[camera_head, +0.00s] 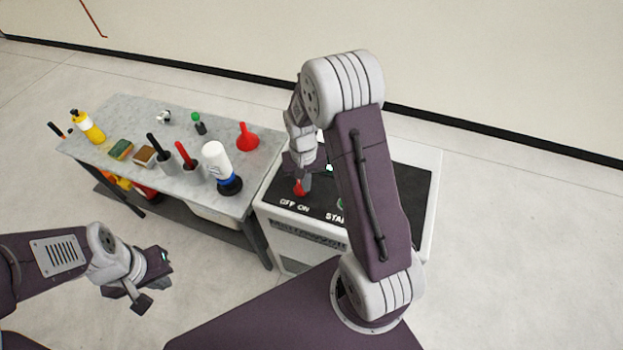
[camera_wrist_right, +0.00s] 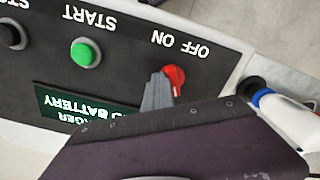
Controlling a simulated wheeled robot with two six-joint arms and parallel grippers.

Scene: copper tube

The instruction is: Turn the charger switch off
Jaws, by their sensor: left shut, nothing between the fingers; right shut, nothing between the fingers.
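The charger (camera_head: 423,205) is a white box with a black top panel, right of the bench in the head view. Its red switch knob (camera_wrist_right: 175,78) sits by the OFF and ON labels, which appear upside down in the right wrist view. The knob also shows in the head view (camera_head: 300,187), partly hidden by my right gripper. My right gripper (camera_wrist_right: 157,96) is shut and empty, its grey fingertips right beside the knob; I cannot tell if they touch. Which label the knob points to is unclear. My left gripper (camera_head: 139,300) is shut and empty, over the floor.
A green START button (camera_wrist_right: 85,52) and a black button (camera_wrist_right: 10,35) are on the same panel. A grey bench (camera_head: 120,105) left of the charger holds a white bottle (camera_head: 215,163), red funnel (camera_head: 247,136), yellow bottle (camera_head: 88,127) and sponges. Open floor lies in front.

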